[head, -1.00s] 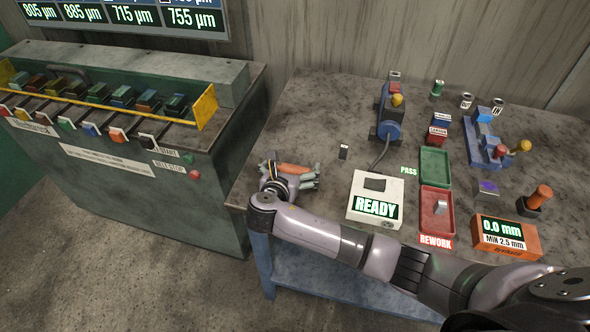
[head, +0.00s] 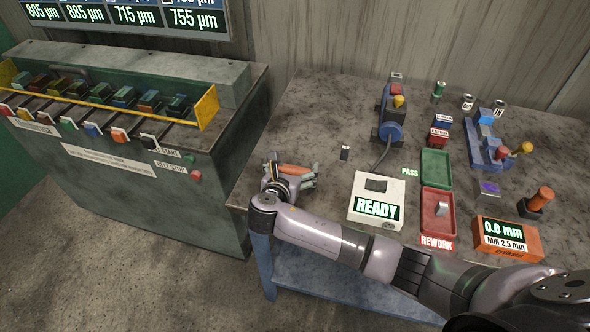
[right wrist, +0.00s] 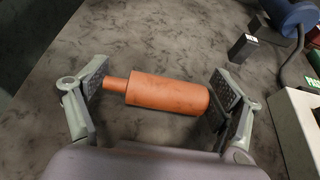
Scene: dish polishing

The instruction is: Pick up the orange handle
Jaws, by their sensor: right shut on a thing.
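The orange handle (right wrist: 165,93), a cylinder with a thinner stub at its left end, lies lengthwise between the two pads of my right gripper (right wrist: 160,84) in the right wrist view. The pads press on its two ends, so the gripper is shut on it. In the head view my right gripper (head: 293,165) is at the left front part of the table, and the orange handle (head: 294,170) shows partly between its fingers. I cannot tell whether the handle touches the tabletop. My left gripper is not in view.
To the right stand a white READY box (head: 377,201), a green PASS tray (head: 436,168), a red REWORK tray (head: 437,215) and an orange gauge (head: 507,238). A blue device (head: 389,115) is behind. A green-grey machine (head: 130,150) stands left. Bare tabletop lies behind the gripper.

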